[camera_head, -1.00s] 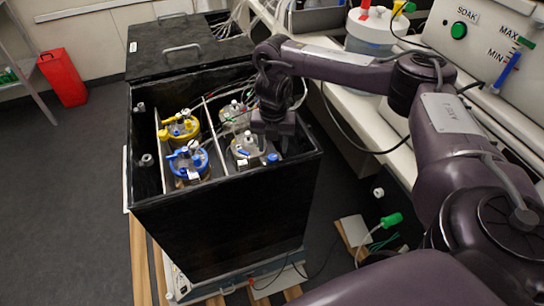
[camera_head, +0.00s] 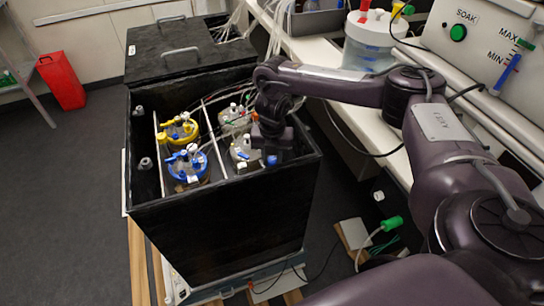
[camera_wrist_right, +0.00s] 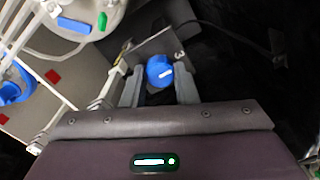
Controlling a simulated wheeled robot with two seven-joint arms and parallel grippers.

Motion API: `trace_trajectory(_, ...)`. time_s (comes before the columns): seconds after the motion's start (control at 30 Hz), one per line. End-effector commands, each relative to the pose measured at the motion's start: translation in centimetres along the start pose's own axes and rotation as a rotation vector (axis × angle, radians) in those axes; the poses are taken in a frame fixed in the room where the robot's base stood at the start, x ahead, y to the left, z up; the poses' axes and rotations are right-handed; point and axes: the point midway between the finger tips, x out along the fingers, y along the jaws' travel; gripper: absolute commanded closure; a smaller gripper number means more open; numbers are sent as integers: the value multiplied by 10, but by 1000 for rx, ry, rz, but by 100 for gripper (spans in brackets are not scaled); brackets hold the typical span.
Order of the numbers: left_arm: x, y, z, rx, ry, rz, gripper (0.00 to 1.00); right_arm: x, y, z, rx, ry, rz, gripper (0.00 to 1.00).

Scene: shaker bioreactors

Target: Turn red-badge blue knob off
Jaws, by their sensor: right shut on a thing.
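A blue knob (camera_wrist_right: 160,72) with a white line on its face sits between the two fingers of my right gripper (camera_wrist_right: 159,84) in the right wrist view. The fingers are shut on it. In the head view the same knob (camera_head: 272,160) shows just below my right gripper (camera_head: 273,151), at the front right inside the black box. A small plate with a "3" lies beside the knob. A red badge (camera_wrist_right: 53,76) is on the pale divider, to the left of the knob. Whether it belongs to this knob I cannot tell. My left gripper is out of view.
The black box (camera_head: 225,215) holds several lidded vessels, one with a yellow ring (camera_head: 180,129) and one with a blue ring (camera_head: 188,166). Pale dividers, tubes and cables run among them. A white bench (camera_head: 375,150) stands at the right.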

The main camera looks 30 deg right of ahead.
Motion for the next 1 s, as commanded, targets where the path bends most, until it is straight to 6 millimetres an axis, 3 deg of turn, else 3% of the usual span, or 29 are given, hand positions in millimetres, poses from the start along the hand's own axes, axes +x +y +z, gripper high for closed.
trace_trajectory(0.47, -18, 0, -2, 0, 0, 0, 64, -3, 0, -1, 139, 3, -2, 96)
trace_trajectory(1.0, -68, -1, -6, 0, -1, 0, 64, -5, 1, -1, 633, 2, -2, 96)
